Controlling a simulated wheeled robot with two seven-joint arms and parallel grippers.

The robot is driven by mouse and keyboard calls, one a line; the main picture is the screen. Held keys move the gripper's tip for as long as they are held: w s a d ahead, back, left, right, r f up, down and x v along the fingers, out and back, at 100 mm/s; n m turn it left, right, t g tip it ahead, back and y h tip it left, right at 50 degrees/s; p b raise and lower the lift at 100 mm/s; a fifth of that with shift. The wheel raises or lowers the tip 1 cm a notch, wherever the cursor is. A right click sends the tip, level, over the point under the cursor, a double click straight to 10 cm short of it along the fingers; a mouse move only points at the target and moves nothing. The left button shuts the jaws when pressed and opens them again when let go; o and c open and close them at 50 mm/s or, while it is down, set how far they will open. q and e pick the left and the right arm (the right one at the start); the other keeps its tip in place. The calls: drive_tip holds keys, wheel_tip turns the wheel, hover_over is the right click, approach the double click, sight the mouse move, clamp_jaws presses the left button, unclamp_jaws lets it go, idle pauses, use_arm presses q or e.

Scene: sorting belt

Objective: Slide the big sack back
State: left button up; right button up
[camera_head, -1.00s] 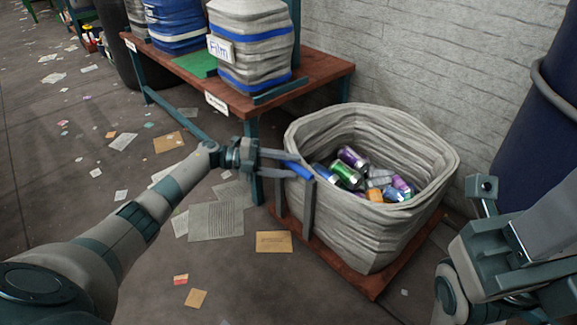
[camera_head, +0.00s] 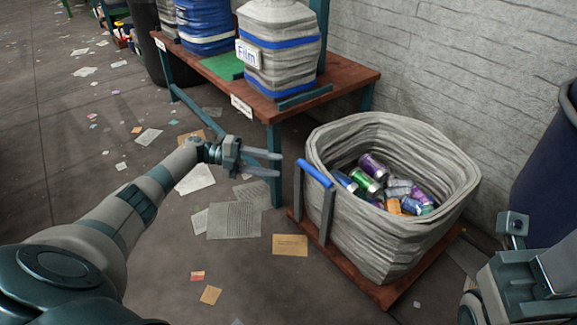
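The big grey sack (camera_head: 400,240) stands open on a low reddish-brown board (camera_head: 385,292) against the wall. Several crushed cans (camera_head: 372,168) lie inside it. A blue handle bar (camera_head: 315,172) on two grey posts (camera_head: 327,215) stands at the sack's left side. My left gripper (camera_head: 280,163) is open and empty, a little to the left of the blue bar and apart from it. My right arm (camera_head: 520,285) shows at the lower right edge; its fingertips cannot be made out clearly.
A reddish-brown bench (camera_head: 345,75) with a sack labelled Film (camera_head: 285,60) stands behind, to the left of the big sack. A dark blue bin (camera_head: 550,170) stands at the right. Papers (camera_head: 235,220) litter the open floor at left.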

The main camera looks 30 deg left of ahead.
use_arm(q)
drive_tip(key=shift+v, duration=2.75)
